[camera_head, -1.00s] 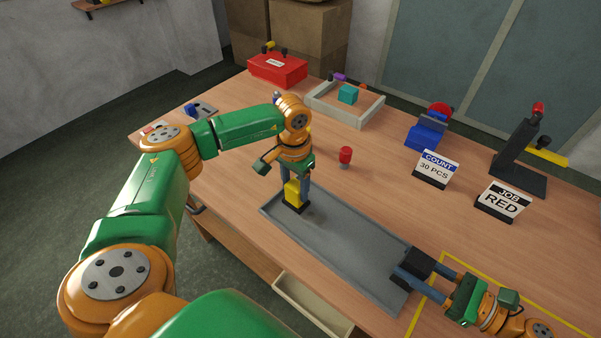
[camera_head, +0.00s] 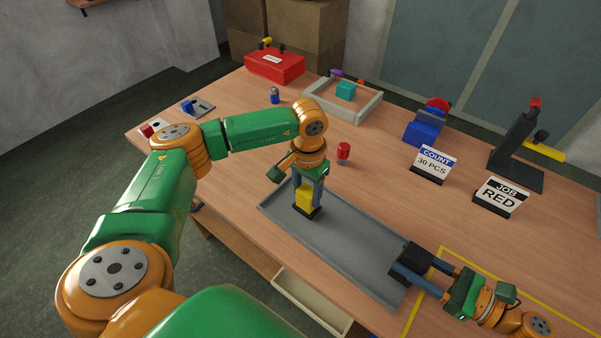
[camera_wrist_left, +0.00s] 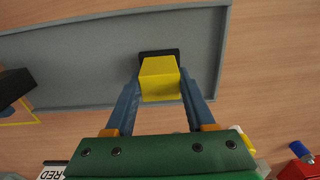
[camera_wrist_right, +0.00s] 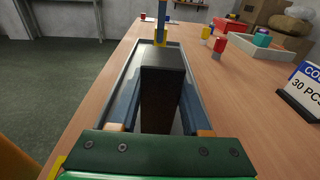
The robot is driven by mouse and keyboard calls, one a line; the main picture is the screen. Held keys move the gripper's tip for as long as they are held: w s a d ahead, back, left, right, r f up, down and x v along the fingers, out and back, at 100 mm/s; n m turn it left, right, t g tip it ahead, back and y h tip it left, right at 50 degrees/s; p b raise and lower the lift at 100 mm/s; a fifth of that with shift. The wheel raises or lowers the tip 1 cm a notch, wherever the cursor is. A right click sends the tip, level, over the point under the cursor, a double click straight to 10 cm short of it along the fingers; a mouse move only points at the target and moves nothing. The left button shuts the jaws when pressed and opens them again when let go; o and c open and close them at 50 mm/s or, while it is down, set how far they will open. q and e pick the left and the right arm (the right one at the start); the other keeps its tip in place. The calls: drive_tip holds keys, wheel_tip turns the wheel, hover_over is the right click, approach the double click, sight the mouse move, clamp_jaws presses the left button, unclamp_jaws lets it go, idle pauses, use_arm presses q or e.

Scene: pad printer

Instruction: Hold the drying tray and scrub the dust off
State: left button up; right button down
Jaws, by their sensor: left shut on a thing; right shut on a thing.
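The grey drying tray (camera_head: 350,250) lies flat on the table, long and shallow. My left gripper (camera_head: 307,203) points down over its far-left part, shut on a yellow block with a black base (camera_head: 304,196). The black base appears to rest on the tray floor; the left wrist view shows the yellow block (camera_wrist_left: 160,80) between the fingers. My right gripper (camera_head: 411,266) is shut on a black block (camera_head: 424,261) at the tray's right end; the right wrist view shows this block (camera_wrist_right: 162,75) between the fingers. I cannot make out any dust on the tray.
A red cylinder-topped piece (camera_head: 343,152) stands behind the tray. Further back are a wooden-framed box (camera_head: 365,107) with a teal cube, a red box (camera_head: 275,67) and a blue device (camera_head: 425,132). COUNT (camera_head: 432,163) and JOB (camera_head: 500,197) signs stand at right.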

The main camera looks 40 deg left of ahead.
use_arm(q)
drive_tip(key=shift+s+d+f, duration=0.1)
drive_tip(key=shift+s+d, duration=0.1)
drive_tip(key=shift+d, duration=1.55)
drive_tip(key=shift+s+d+f, duration=0.1)
drive_tip(key=shift+s+d, duration=0.05)
drive_tip(key=shift+d, duration=1.6)
drive_tip(key=shift+s+d+r, duration=0.1)
drive_tip(key=shift+d, duration=1.05)
drive_tip(key=shift+s+d+r, duration=0.1)
drive_tip(key=shift+d, duration=1.05)
drive_tip(key=shift+w+a+f, duration=0.1)
drive_tip(key=shift+w+a, duration=0.1)
drive_tip(key=shift+a, duration=1.75)
drive_tip(key=shift+w+a+f, duration=0.1)
drive_tip(key=shift+w+a, duration=0.05)
drive_tip(key=shift+a, duration=1.75)
drive_tip(key=shift+w+a+r, duration=0.1)
drive_tip(key=shift+w+a, duration=0.1)
drive_tip(key=shift+a, duration=2.1)
drive_tip(key=shift+w+a, duration=0.15)
drive_tip(key=shift+a, duration=2.15)
drive_tip(key=shift+s+d, duration=0.2)
drive_tip(key=shift+d, duration=2.6)
drive_tip(key=shift+s+d, duration=0.25)
drive_tip(key=shift+d, duration=2.6)
drive_tip(key=shift+s+d, duration=0.2)
drive_tip(key=shift+d, duration=2.6)
wheel_tip(320, 180, up, 8)
